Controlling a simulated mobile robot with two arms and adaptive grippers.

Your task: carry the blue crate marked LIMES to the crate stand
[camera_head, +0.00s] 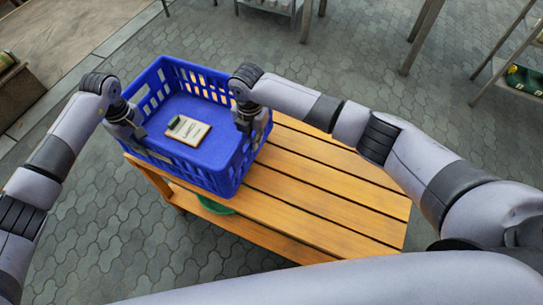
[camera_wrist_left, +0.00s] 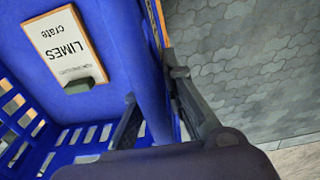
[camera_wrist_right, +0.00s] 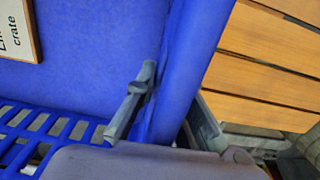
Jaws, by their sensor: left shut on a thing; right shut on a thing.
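The blue crate (camera_head: 205,168) is at the left end of a slatted wooden table in the head view. A label reading LIMES crate (camera_wrist_left: 62,45) lies on its inside floor, and part of it shows in the right wrist view (camera_wrist_right: 18,30). My left gripper (camera_head: 138,132) is shut on the crate's left wall, one finger inside and one outside. My right gripper (camera_head: 246,122) is shut on the opposite wall the same way. The crate looks roughly level. I cannot tell whether its bottom touches the table. I cannot make out which thing is the crate stand.
The wooden table (camera_head: 325,185) has bare slats to the right of the crate. A green round thing (camera_head: 215,205) shows under the crate's near edge. Paved floor (camera_head: 110,235) is open on the left and behind. Shelving (camera_head: 520,75) with produce stands at the far right.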

